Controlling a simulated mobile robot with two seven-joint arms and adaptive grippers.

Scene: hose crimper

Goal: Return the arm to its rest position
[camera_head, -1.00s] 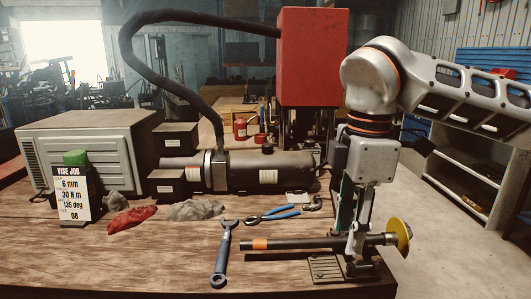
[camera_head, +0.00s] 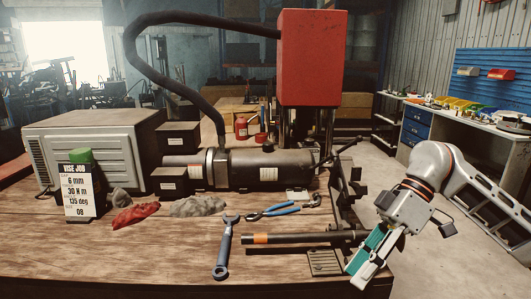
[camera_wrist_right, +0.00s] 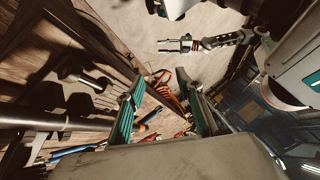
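My right gripper (camera_head: 358,277) points down and to the left at the front right corner of the workbench. Its teal-padded fingers stand apart with nothing held between them in the right wrist view (camera_wrist_right: 163,115). The right arm reaches in from the right edge, bent at a grey and orange-ringed joint. A dark vise-like fixture (camera_head: 346,205) with a bar (camera_head: 290,238) stands just left of the gripper; the bar's right end is hidden behind the gripper. My left gripper does not show in the head view.
A wrench (camera_head: 226,245), blue-handled pliers (camera_head: 275,212), a red rag (camera_head: 133,215), a job card (camera_head: 78,195) and a black cylinder machine (camera_head: 260,170) occupy the workbench (camera_head: 150,262). A red box (camera_head: 310,58) rises behind. Open floor (camera_head: 480,270) lies right of the bench.

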